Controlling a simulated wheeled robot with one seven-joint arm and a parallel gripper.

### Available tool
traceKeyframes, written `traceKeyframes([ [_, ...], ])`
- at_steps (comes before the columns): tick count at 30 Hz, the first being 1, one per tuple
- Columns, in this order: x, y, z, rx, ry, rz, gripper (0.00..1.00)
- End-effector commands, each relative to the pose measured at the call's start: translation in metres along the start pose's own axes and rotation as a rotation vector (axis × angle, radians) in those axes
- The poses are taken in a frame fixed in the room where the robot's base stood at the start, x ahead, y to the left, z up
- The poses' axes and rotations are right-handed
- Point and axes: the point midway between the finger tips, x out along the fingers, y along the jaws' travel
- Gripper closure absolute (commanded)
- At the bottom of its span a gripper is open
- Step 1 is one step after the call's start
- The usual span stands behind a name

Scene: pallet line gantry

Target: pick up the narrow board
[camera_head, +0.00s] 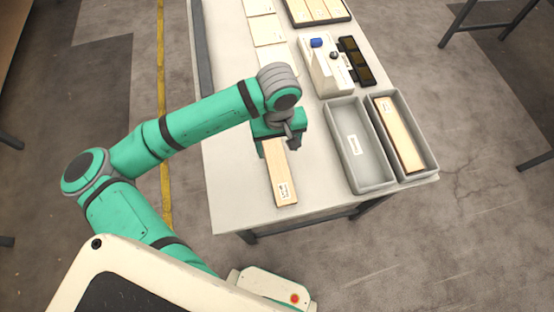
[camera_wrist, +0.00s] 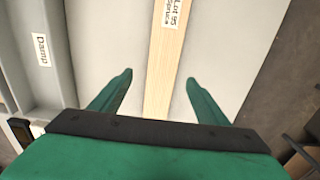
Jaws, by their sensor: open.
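A narrow pale wooden board (camera_head: 279,177) lies flat on the white table near its front edge, with a white label at its near end. In the wrist view the board (camera_wrist: 163,85) runs lengthwise between my fingers, and its label partly reads "Lot 95". My gripper (camera_head: 290,138) is over the board's far part and hides that end in the head view. In the wrist view my gripper (camera_wrist: 159,77) is open, one finger on each side of the board with gaps showing. I cannot tell how far above the table the fingertips are.
A grey bin (camera_head: 343,133) stands empty right of the board; the wrist view shows its "Damp" label (camera_wrist: 43,50). Beside it a second bin (camera_head: 427,150) holds a wooden board. A white device (camera_head: 322,75), black trays (camera_head: 356,60) and flat pale panels (camera_head: 267,30) lie farther back.

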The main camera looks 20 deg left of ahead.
Motion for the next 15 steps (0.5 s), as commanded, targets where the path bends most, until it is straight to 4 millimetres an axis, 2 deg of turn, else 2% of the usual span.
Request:
traceKeyframes([
  [3, 0.012, -0.001, 0.0, -0.001, 0.0, -0.001, 0.31],
  [8, 0.02, -0.001, 0.0, -0.001, 0.001, 0.0, 0.31],
  [15, 0.053, -0.005, 0.003, -0.001, -0.001, 0.0, 0.31],
])
